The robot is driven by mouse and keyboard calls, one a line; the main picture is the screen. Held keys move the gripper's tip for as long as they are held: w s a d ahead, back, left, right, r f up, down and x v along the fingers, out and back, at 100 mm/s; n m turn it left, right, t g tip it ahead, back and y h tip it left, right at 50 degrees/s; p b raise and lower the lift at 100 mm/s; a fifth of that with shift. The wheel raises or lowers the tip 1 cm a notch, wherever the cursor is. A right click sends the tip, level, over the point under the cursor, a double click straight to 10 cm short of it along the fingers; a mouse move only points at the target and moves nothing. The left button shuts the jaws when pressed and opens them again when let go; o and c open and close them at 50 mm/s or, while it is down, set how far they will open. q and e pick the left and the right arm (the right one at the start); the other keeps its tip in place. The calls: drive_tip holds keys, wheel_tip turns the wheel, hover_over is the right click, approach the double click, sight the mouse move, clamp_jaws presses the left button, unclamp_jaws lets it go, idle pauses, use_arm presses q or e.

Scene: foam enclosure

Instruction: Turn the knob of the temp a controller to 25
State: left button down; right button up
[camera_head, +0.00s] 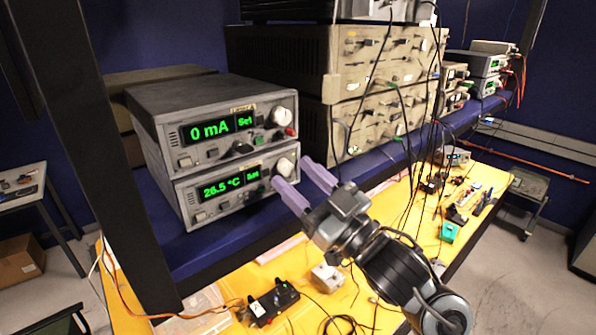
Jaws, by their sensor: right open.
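The lower of two stacked grey controllers (232,190) shows a green reading in °C, about 26.5, with "Set" beside it. I take it to be the temp controller. Its white round knob (284,166) is at the right end of the front panel. My right gripper (292,173) has two pale purple fingers, open, pointing at this knob from the lower right. The fingertips are around or just in front of the knob; I cannot tell whether they touch it. My left gripper is not in view.
The upper controller (215,125) reads 0 mA and has its own white knob (281,116). Large beige instruments (285,65) stand to the right on the blue shelf. Below, a yellow bench (290,250) holds cables, a black box (273,302) and small parts. A dark post (95,150) stands at left.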

drive_tip(key=shift+w+a+r, duration=0.1)
drive_tip(key=shift+w+a, duration=0.1)
drive_tip(key=shift+c, duration=0.2)
clamp_jaws()
drive_tip(key=shift+n+g+y, duration=0.3)
drive_tip(key=shift+n+g, duration=0.2)
drive_tip(key=shift+n, duration=0.5)
drive_tip(key=shift+w+n+g+y, duration=0.1)
drive_tip(key=shift+n+g+y, duration=0.2)
drive_tip(key=shift+n+g, duration=0.85)
drive_tip(key=shift+n+t, duration=0.45)
drive_tip(key=shift+o, duration=0.2)
unclamp_jaws()
drive_tip(key=shift+d, duration=0.1)
